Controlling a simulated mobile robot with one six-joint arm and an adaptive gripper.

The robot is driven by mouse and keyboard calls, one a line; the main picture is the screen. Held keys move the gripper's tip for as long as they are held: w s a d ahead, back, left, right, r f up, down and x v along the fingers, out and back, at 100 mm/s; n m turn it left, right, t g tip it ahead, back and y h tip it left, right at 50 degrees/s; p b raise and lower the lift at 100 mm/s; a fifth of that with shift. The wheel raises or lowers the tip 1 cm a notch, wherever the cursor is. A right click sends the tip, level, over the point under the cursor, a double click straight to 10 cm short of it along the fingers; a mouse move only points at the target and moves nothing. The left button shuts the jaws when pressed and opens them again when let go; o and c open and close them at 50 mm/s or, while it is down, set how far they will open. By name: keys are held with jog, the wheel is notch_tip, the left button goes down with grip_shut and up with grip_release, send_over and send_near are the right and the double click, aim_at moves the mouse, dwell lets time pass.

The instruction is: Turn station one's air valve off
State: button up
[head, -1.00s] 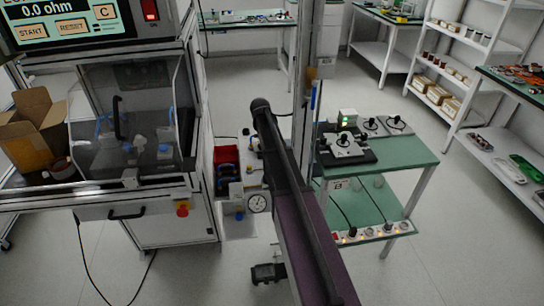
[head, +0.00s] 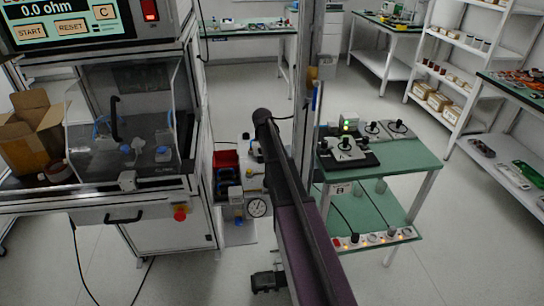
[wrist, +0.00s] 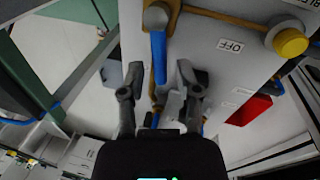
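In the wrist view, a blue lever (wrist: 158,58) hangs from a grey pivot on a brass-coloured pipe beside a white panel (wrist: 214,62). It looks like the air valve's handle. An OFF label (wrist: 230,46) is on the panel to its right. My gripper (wrist: 160,76) is open, with one finger on each side of the blue lever. I cannot tell whether either finger touches it. In the head view, my arm hides the gripper and most of the valve area; the panel's round gauge (head: 257,207) shows beside the arm.
A red bin (head: 227,160) hangs by the panel; it also shows in the wrist view (wrist: 250,110). A yellow knob (wrist: 291,43) is right of the OFF label. The test cabinet (head: 165,225) is at left, a green-topped table (head: 405,158) at right. Floor between benches is clear.

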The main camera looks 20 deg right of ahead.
grip_shut()
jog(key=shift+s+a+n, duration=0.1)
jog(key=shift+a+n, duration=0.05)
jog(key=shift+n, duration=0.25)
jog(key=n, duration=0.1)
jog(key=a+n, duration=0.1)
jog(key=n+t, duration=0.1)
jog(key=n, duration=0.1)
jog(key=shift+s+a, duration=0.25)
jog(key=shift+a, duration=0.05)
jog(key=n, duration=0.1)
jog(key=a+n, duration=0.1)
jog(key=n, duration=0.1)
jog(key=s+n, duration=0.1)
jog(key=shift+a+n+t+y, duration=0.2)
jog(key=shift+n+t+y, duration=0.1)
jog(key=shift+o, duration=1.8)
grip_release()
jog(key=shift+w+d, duration=0.1)
jog(key=shift+w, duration=0.1)
